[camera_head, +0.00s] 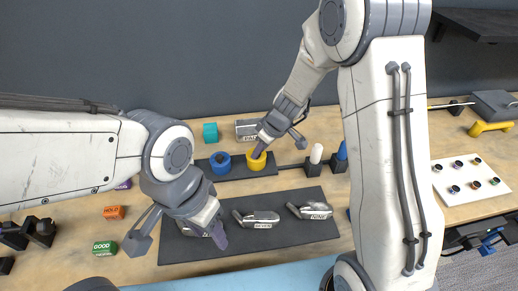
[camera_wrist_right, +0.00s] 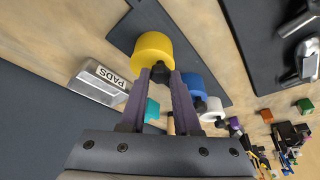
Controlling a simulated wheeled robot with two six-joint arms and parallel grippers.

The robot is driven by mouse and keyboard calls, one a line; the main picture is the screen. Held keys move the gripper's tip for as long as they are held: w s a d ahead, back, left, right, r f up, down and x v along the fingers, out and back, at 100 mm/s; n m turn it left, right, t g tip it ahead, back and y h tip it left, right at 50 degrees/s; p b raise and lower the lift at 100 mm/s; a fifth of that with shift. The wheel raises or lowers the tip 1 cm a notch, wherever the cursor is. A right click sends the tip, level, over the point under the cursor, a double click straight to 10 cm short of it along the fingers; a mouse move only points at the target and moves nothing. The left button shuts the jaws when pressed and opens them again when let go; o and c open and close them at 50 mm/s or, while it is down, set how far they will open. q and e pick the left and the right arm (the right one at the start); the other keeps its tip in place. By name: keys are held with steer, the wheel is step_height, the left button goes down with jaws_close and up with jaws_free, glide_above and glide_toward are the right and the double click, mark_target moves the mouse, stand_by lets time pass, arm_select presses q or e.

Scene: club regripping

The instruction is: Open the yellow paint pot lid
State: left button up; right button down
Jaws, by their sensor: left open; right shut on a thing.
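The yellow paint pot (camera_head: 257,164) stands on a dark tray on the table in the head view. In the right wrist view the yellow pot (camera_wrist_right: 150,47) is just beyond my fingertips. My right gripper (camera_wrist_right: 160,75) is shut on a small dark knob (camera_wrist_right: 160,70) at the pot's top, with a finger on each side of it. The head view shows my right gripper (camera_head: 261,149) pointing down at the pot. I cannot tell whether the lid is seated or lifted. My left gripper (camera_head: 217,236) is open over the dark mat, apart from the pot.
A blue pot (camera_head: 220,163) stands left of the yellow pot on the dark tray (camera_head: 238,173). A teal block (camera_head: 210,132) and a metal PADS box (camera_head: 246,129) are behind. Several metal club heads lie on the dark mat (camera_head: 283,236) in front. A white-topped item (camera_head: 316,153) stands to the right.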

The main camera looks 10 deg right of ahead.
steer(key=shift+w+r+g+p, duration=0.55)
steer(key=shift+g+p, duration=0.3)
steer(key=shift+p, duration=1.7)
steer(key=shift+w+r+g+p, duration=0.45)
steer(key=shift+g+p, duration=0.4)
steer(key=shift+p, duration=1.7)
steer(key=shift+w+m+g+p, duration=0.3)
steer(key=shift+w+g+p, duration=0.05)
steer(key=shift+g, duration=0.25)
steer(key=shift+w+g, duration=0.35)
steer(key=shift+g, duration=0.15)
steer(key=shift+w+r+g+b, duration=0.15)
steer(key=shift+w+g+b, duration=0.25)
steer(key=shift+g, duration=0.2)
steer(key=c, duration=0.6)
jaws_free()
steer(key=shift+r, duration=0.1)
